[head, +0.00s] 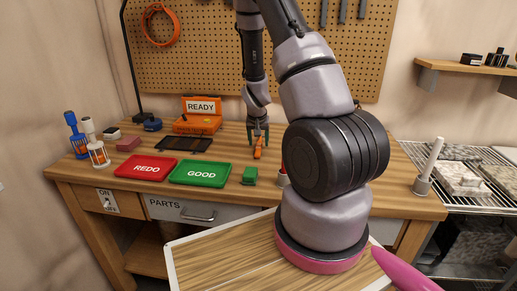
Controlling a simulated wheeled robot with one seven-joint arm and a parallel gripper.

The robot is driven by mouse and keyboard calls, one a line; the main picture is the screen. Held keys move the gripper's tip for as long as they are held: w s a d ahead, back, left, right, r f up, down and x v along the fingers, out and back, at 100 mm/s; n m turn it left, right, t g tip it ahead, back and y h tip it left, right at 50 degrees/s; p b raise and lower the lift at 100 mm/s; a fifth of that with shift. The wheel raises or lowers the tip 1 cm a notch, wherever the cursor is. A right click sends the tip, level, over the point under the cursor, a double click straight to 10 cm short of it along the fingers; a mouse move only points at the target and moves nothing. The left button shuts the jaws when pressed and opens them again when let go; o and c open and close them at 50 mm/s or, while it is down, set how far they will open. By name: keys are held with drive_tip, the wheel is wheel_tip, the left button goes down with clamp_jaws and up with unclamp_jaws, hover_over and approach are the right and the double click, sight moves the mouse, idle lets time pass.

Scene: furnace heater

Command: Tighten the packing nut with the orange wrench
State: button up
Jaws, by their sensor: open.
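My gripper (258,132) points down over the back middle of the workbench, with its jaws open. A small orange piece (257,153) shows just below and between the fingers. It may be the orange wrench, but it is too small to tell, and I cannot tell whether the fingers touch it. I cannot make out the packing nut. A red-topped item with a pale base (283,180) stands right of the gripper, partly hidden by my arm.
The workbench holds a red REDO tray (146,173), a green GOOD tray (200,180), a small green block (249,176), a dark mat (184,144) and an orange READY box (197,124). A pegboard (200,60) stands behind. A wire rack (480,185) is at right.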

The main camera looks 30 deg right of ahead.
drive_tip(key=shift+x, duration=0.75)
drive_tip(key=shift+f, duration=0.15)
clamp_jaws()
